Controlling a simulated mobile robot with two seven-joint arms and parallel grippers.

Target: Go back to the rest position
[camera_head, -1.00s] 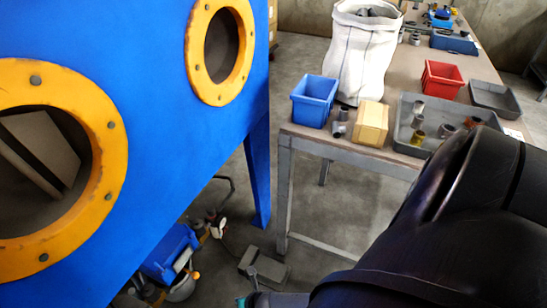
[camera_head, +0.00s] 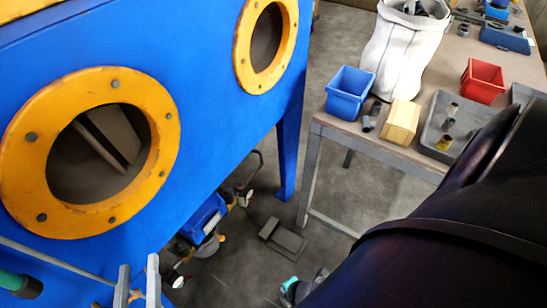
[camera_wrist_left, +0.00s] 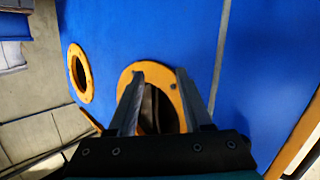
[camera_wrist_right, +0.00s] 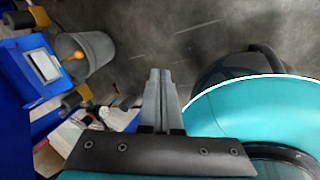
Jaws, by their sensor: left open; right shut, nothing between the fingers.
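My left gripper (camera_head: 138,268) shows at the bottom left of the head view, its two grey fingers apart in front of the blue blasting cabinet (camera_head: 215,125). In the left wrist view the left gripper (camera_wrist_left: 160,76) is open and empty, and its fingers overlap an orange ring (camera_wrist_left: 127,75) on the cabinet. My right arm fills the lower right of the head view and hides its fingers. In the right wrist view the right gripper (camera_wrist_right: 160,74) is shut with nothing between its fingers, above the grey floor (camera_wrist_right: 215,45).
A table (camera_head: 325,128) at the right holds a blue bin (camera_head: 349,97), a wooden block (camera_head: 400,122), a white sack (camera_head: 397,55), a red bin (camera_head: 483,82) and a grey tray (camera_head: 437,110). A grey bucket (camera_wrist_right: 97,52) stands on the floor by the cabinet.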

